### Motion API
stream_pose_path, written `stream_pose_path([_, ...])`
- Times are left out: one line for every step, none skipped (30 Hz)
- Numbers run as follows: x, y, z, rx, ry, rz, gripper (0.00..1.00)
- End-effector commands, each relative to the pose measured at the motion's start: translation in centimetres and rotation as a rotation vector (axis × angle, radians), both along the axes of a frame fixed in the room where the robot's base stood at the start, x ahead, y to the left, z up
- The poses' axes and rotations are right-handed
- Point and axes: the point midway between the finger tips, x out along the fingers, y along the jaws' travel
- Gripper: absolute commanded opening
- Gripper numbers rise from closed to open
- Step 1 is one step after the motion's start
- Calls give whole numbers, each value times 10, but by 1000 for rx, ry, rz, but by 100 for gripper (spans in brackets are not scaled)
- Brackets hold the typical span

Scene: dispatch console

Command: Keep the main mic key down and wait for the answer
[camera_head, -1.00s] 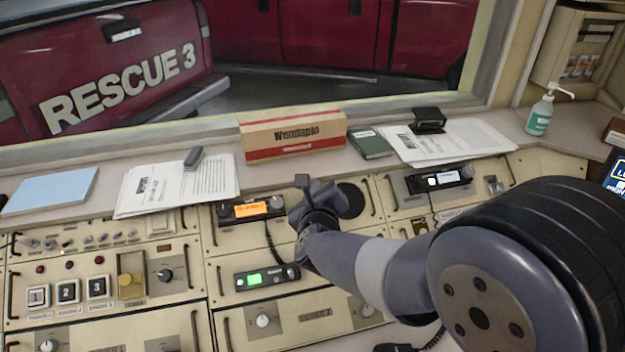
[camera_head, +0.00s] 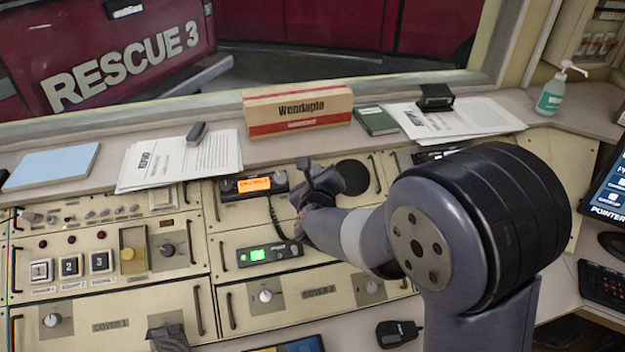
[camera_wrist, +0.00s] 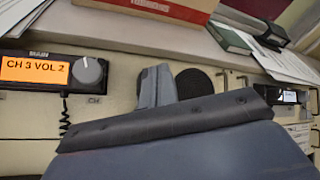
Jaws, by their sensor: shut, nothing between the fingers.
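The main radio (camera_head: 253,186) has a lit orange display and sits in the upper middle panel. In the wrist view the main radio (camera_wrist: 50,72) reads "CH 3 VOL 2", with a grey knob at its right. A coiled cord (camera_head: 273,218) drops from it and runs toward my wrist. I cannot make out the main mic or its key; my gripper and wrist cover the place around the cord's lower end. My gripper (camera_head: 312,177) is shut and empty, just right of the main radio, before the round speaker. Its grey fingers (camera_wrist: 156,86) show in the wrist view. Contact cannot be told.
A green-lit radio (camera_head: 268,255) sits below. A loose black hand mic (camera_head: 398,333) lies at the front. Numbered buttons (camera_head: 71,266) are at left. A carton (camera_head: 298,108), papers (camera_head: 180,160) and a sanitizer bottle (camera_head: 551,94) stand on the ledge. A screen (camera_head: 606,185) is at right.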

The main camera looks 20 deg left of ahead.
Motion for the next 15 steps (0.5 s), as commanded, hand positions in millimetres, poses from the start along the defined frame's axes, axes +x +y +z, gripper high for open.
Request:
stream_pose_path([3,2,-10,1,-2,-1,0])
stream_pose_path([4,2,-12,2,-2,-1,0])
stream_pose_path([6,3,-14,1,-2,-1,0])
stream_pose_path([7,4,-16,1,-2,-1,0])
stream_pose_path([8,5,-17,1,-2,-1,0])
stream_pose_path([9,5,-18,2,-2,-1,0])
stream_pose_path([10,6,-19,2,-2,0,0])
stream_pose_path([10,6,-20,2,-2,0,0])
stream_pose_path([11,7,-20,2,-2,0,0])
stream_pose_path([11,7,-21,2,-2,0,0])
stream_pose_path([11,7,-21,1,-2,0,0])
stream_pose_path([12,7,-21,1,-2,0,0])
stream_pose_path([12,7,-21,1,-2,0,0])
stream_pose_path([12,7,-21,1,-2,0,0])
stream_pose_path([12,7,-20,1,-2,0,0])
